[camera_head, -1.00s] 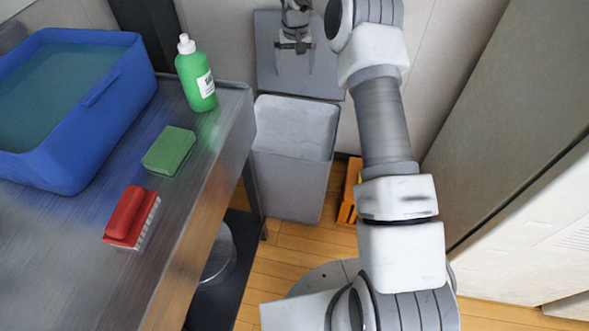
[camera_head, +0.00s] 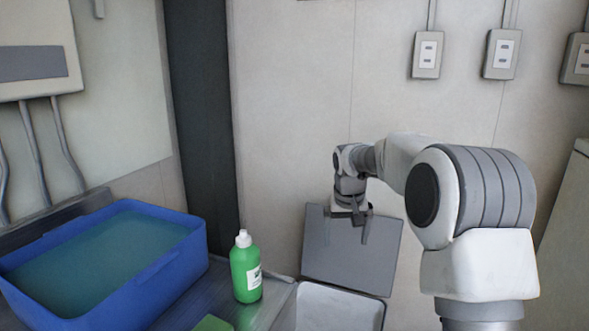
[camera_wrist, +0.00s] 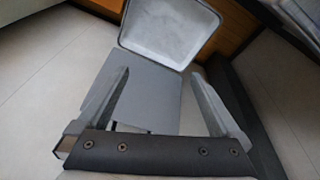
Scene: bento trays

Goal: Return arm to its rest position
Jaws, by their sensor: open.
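My gripper (camera_head: 350,240) hangs in front of the raised grey lid of a bin, with its fingers pointing down. Its two fingers are apart and nothing is between them. In the wrist view, my gripper (camera_wrist: 158,76) also shows as two spread, empty fingers, with the bin's lid behind them and the open bin beyond. My arm reaches from the right of the head view, bent at the elbow, toward the wall.
The bin lid (camera_head: 335,262) stands open above the grey bin (camera_head: 340,305). At left, a metal counter (camera_head: 215,290) holds a blue water tub (camera_head: 165,280), a green bottle (camera_head: 246,272) and a partly seen green sponge (camera_head: 212,324). Outlet boxes (camera_head: 427,56) are on the wall.

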